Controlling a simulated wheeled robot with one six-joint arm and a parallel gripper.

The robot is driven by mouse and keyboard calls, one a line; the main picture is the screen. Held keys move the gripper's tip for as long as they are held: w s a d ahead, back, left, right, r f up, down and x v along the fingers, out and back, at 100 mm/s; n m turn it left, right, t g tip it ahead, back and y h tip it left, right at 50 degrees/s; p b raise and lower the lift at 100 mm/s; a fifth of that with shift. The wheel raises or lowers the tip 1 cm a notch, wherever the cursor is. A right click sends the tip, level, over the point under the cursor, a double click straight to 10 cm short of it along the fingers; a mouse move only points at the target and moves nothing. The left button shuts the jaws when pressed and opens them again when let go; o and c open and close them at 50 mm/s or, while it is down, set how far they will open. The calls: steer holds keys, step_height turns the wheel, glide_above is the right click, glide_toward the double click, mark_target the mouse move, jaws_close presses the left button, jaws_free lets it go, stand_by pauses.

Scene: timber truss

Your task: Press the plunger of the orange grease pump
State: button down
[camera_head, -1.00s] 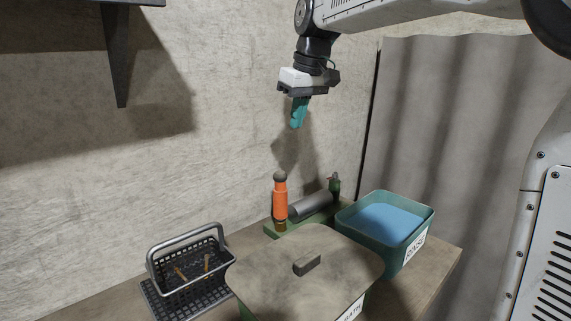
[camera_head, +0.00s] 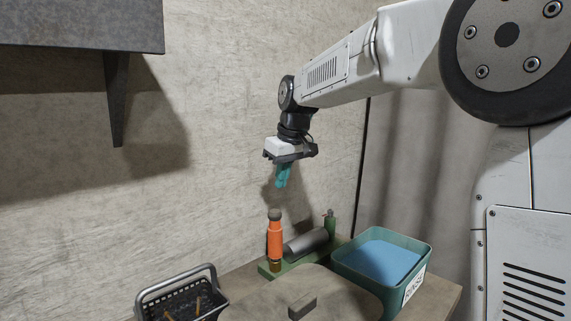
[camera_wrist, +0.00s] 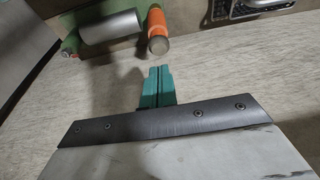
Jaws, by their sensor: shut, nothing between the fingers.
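The orange grease pump (camera_head: 275,240) stands upright on a green base at the back of the bench, near the wall. Its dark rounded plunger knob (camera_head: 275,214) is on top. In the wrist view the pump (camera_wrist: 156,24) shows at the top, with its knob (camera_wrist: 159,46) facing the camera. My gripper (camera_head: 282,185), with teal fingers, points down above the pump and is apart from the knob. In the wrist view the two fingers (camera_wrist: 160,70) are together and empty, just below the knob in the picture.
A grey cylinder (camera_head: 306,243) lies beside the pump on the green base. A teal bin with blue liquid (camera_head: 424,246) stands to the right. A lidded container (camera_head: 330,296) is in front, a wire basket (camera_head: 145,299) at left. A shelf (camera_head: 80,30) hangs upper left.

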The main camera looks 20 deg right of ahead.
glide_above(279, 218)
steer(key=f, duration=0.5)
steer(key=shift+s+f, duration=0.25)
steer(key=shift+f, duration=0.65)
steer(key=shift+f, duration=1.45)
step_height(279, 218, up, 4)
steer(key=shift+r, duration=0.25)
steer(key=v, duration=1)
steer(key=shift+d, duration=0.1)
